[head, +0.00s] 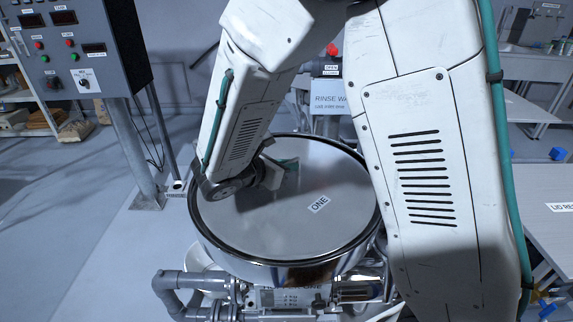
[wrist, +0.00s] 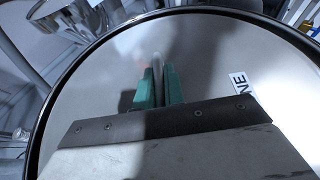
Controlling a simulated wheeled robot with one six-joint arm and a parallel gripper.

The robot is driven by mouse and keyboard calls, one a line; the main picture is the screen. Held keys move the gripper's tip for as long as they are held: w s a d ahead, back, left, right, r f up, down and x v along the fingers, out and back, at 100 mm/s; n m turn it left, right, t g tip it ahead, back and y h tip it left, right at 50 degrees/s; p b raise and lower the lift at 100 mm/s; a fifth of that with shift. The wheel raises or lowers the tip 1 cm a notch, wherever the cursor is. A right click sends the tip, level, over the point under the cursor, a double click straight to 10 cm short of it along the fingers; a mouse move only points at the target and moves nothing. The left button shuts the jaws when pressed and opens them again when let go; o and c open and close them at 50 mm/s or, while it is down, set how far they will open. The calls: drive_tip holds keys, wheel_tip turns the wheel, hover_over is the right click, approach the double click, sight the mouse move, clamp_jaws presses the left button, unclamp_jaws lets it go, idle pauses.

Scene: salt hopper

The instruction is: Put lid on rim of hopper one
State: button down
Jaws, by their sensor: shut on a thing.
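The lid (head: 260,228) is a round, shiny steel disc with a black edge and a white label reading ONE. In the head view it lies over the steel body of hopper one (head: 305,273), looking roughly level and centred. I cannot tell whether it touches the rim, which is hidden beneath it. My gripper (head: 285,166) is over the far-middle part of the lid, partly hidden by my wrist. In the wrist view, the green fingers of my gripper (wrist: 157,86) are shut on the upright grey handle of the lid (wrist: 75,90).
A control cabinet (head: 80,50) on posts stands at the left. Grey pipes (head: 180,290) run below the hopper. A sign reading RINSE (head: 328,103) is behind it. A table with a partly hidden LID label (head: 545,225) is at the right.

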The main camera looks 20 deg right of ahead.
drive_tip(key=shift+f, duration=0.25)
drive_tip(key=c, duration=1.4)
unclamp_jaws()
